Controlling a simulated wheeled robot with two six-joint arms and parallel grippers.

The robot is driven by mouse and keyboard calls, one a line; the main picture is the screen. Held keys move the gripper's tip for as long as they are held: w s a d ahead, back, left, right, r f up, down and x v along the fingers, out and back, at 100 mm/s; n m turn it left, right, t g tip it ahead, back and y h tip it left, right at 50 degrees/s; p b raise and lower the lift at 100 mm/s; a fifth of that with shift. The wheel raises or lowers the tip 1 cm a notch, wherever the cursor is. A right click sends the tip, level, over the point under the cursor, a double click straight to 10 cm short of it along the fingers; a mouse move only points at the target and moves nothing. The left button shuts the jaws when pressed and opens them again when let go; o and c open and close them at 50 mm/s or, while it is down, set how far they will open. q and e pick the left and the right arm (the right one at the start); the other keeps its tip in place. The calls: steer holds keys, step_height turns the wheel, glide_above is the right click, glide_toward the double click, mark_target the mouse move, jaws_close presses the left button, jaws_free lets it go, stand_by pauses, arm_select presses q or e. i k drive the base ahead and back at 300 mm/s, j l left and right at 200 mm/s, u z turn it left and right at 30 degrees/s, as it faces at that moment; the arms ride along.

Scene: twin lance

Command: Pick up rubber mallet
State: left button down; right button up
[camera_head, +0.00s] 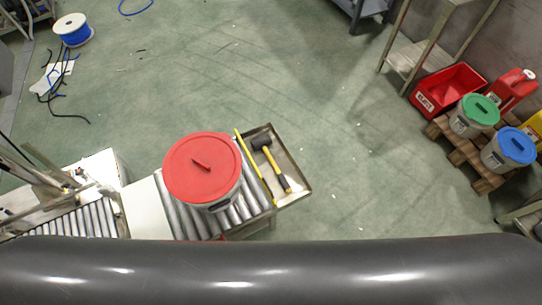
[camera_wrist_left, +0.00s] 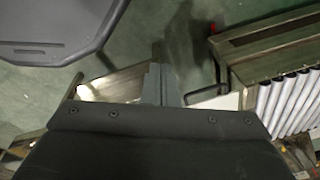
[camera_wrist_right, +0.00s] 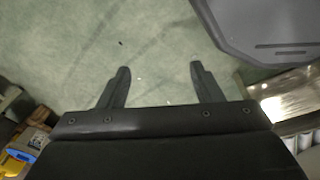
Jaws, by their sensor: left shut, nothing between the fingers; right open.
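The rubber mallet (camera_head: 274,164) has a black head and a yellow handle with a dark grip. In the head view it lies in a shallow metal tray (camera_head: 301,196) at the end of the roller conveyor, head toward the back. My left gripper (camera_wrist_left: 160,80) shows in the left wrist view with its fingers together and empty. My right gripper (camera_wrist_right: 158,80) shows in the right wrist view with its fingers apart over bare floor, empty. Neither gripper shows in the head view, and the mallet is not recognisable in either wrist view.
A bucket with a red lid (camera_head: 203,168) stands on the conveyor rollers (camera_head: 183,219), left of the tray. A yellow bar lies between them. At the right are a red crate (camera_head: 447,90) and buckets with green (camera_head: 480,109) and blue (camera_head: 515,146) lids. The floor beyond the tray is clear.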

mark_target(265, 141)
steer(key=i+l+u, duration=0.2)
steer(key=l, duration=0.15)
steer(key=i+l+u, duration=0.2)
steer(key=l, duration=0.2)
steer(key=i+l+u, duration=0.2)
steer(key=l, duration=0.25)
steer(key=l+u, duration=0.15)
steer(key=l, duration=0.25)
steer(key=i+l+u, duration=0.2)
steer(key=l, duration=0.3)
